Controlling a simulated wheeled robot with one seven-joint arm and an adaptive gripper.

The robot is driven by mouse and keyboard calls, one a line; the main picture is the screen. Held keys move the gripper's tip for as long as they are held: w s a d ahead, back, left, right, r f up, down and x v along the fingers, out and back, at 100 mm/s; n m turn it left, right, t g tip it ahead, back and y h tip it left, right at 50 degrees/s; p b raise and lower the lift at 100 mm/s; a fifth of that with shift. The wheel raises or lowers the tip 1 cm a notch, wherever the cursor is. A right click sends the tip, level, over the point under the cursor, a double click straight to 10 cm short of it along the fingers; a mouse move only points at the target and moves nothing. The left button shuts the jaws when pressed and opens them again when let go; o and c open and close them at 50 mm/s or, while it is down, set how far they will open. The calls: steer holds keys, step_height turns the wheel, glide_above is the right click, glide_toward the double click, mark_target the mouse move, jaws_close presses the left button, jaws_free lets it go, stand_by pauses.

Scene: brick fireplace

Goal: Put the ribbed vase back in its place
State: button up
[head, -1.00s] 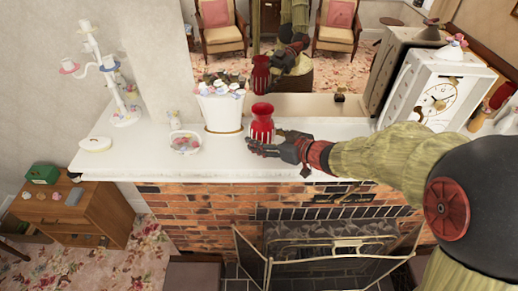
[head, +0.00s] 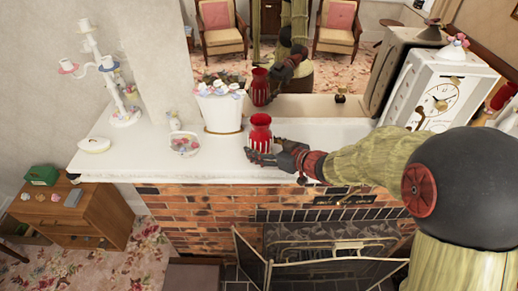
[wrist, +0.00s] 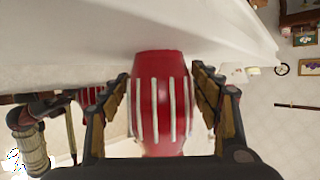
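The ribbed vase (head: 260,132) is red with white vertical ribs. It stands upright over the front part of the white mantel (head: 215,168), just right of the white flower pot. My gripper (head: 256,152) is low at the vase's front and right side. In the wrist view the vase (wrist: 161,100) fills the middle, with a finger close along each side, and the gripper is shut on it. The vase's base is at or very near the mantel top; I cannot tell whether it touches.
A white clock (head: 438,98) stands right. A mirror rises behind. Bare mantel lies right of the vase.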

steer(key=shift+o, duration=1.4)
steer(key=shift+r, duration=0.1)
steer(key=shift+r, duration=0.25)
steer(key=p+v, duration=0.1)
steer(key=v, duration=1.1)
steer(key=w+d+r+m+t+h, duration=0.25)
steer(key=w+d+r+h, duration=0.2)
steer(key=d, duration=0.35)
steer(key=s+d+r+m+g+h, duration=0.1)
steer(key=s+d+r+m+h, duration=0.3)
steer(key=s+d+h, duration=0.25)
steer(key=s+a+m+g+y, duration=0.1)
steer(key=s+a+g, duration=0.2)
steer(key=s, duration=0.5)
steer(key=s+a+f+m+g+y, duration=0.1)
steer(key=s+a+g, duration=0.1)
steer(key=s, duration=0.7)
steer(key=shift+s+a+f+g, duration=0.25)
steer(key=shift+a+g, duration=0.1)
steer(key=shift+g, duration=0.1)
